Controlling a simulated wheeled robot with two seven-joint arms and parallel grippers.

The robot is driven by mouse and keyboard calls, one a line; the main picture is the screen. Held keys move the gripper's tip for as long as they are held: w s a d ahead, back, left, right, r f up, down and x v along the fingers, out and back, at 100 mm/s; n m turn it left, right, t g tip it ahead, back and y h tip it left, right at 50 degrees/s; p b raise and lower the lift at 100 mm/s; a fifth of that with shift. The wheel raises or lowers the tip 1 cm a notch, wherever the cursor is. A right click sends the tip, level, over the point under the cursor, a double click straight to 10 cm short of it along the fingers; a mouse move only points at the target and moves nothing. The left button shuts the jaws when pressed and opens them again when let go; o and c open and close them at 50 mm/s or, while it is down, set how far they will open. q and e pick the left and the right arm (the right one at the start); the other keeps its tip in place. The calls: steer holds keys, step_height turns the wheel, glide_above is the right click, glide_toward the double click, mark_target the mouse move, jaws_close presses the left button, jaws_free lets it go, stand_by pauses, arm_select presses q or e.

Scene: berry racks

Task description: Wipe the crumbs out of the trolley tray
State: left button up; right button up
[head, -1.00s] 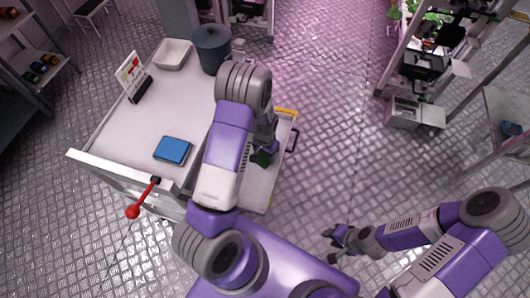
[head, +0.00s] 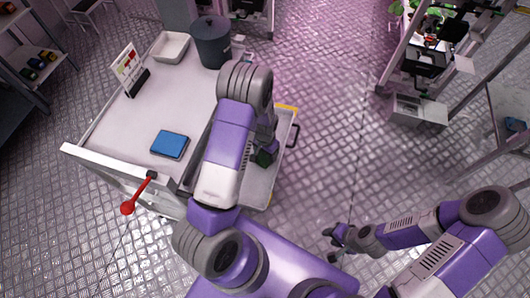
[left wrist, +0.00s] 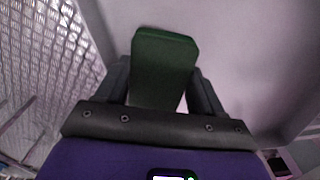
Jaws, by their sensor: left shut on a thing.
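The trolley tray (head: 262,189) is a pale shallow tray on the right side of the trolley, partly hidden by my left arm. My left gripper (head: 263,151) is over the tray, shut on a dark green block-like wiper (head: 263,159). In the left wrist view the green wiper (left wrist: 164,68) sits between the two fingers of the gripper (left wrist: 160,88), above a pale surface. I cannot tell whether it touches the tray, and no crumbs can be made out. My right gripper (head: 338,240) hangs over the floor, away from the trolley, its fingers apart.
The trolley top (head: 128,128) holds a blue box (head: 170,144), a white bin (head: 170,47), a dark grey pot (head: 212,43) and a sign (head: 129,69). A red-knobbed lever (head: 128,208) sticks out at the front.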

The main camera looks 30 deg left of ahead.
arm_select(q)
steer(key=shift+f+b, duration=0.8)
steer(key=shift+f, duration=0.2)
steer(key=shift+d, duration=0.1)
